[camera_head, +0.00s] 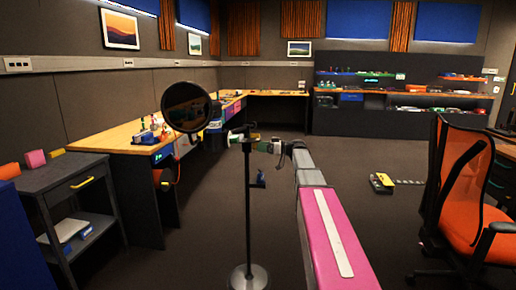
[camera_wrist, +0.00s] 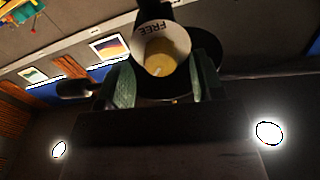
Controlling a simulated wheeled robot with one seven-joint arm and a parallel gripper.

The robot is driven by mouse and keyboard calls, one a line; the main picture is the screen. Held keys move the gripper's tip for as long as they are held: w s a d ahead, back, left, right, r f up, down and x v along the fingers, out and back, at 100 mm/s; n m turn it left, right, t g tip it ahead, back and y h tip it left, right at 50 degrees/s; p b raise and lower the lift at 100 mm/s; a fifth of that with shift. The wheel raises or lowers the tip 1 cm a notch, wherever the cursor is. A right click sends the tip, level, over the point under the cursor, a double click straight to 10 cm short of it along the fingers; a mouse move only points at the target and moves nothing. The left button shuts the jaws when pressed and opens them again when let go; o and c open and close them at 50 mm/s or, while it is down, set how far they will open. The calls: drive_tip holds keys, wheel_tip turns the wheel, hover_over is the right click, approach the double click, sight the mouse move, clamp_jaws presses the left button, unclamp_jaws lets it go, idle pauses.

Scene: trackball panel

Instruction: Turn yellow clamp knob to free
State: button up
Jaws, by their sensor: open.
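In the wrist view the yellow clamp knob (camera_wrist: 160,60) shows as a yellow round face inside a white ring (camera_wrist: 146,37) marked FREE. My gripper (camera_wrist: 160,85) is open, with one green finger at each side of the knob's lower part. I cannot tell whether the fingers touch it. In the head view my gripper (camera_head: 268,146) is at the top of a thin black stand (camera_head: 248,205). The knob is too small to make out there. A large round dark disc (camera_head: 187,106) is at the stand's upper left.
The stand's round base (camera_head: 248,278) rests on the floor, left of my pink arm. A long wooden bench (camera_head: 115,137) runs along the left wall. A dark cart (camera_head: 70,190) stands at left, an orange chair (camera_head: 480,210) at right. A yellow-and-black item (camera_head: 382,183) lies on the floor.

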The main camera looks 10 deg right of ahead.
drive_tip(key=shift+x, duration=1.05)
drive_tip(key=c, duration=0.9)
drive_tip(key=shift+s+m, duration=0.1)
drive_tip(key=shift+m, duration=1.5)
drive_tip(key=o, duration=0.9)
drive_tip(key=v, duration=1)
drive_tip(key=shift+d, duration=0.4)
drive_tip(key=shift+s, duration=0.1)
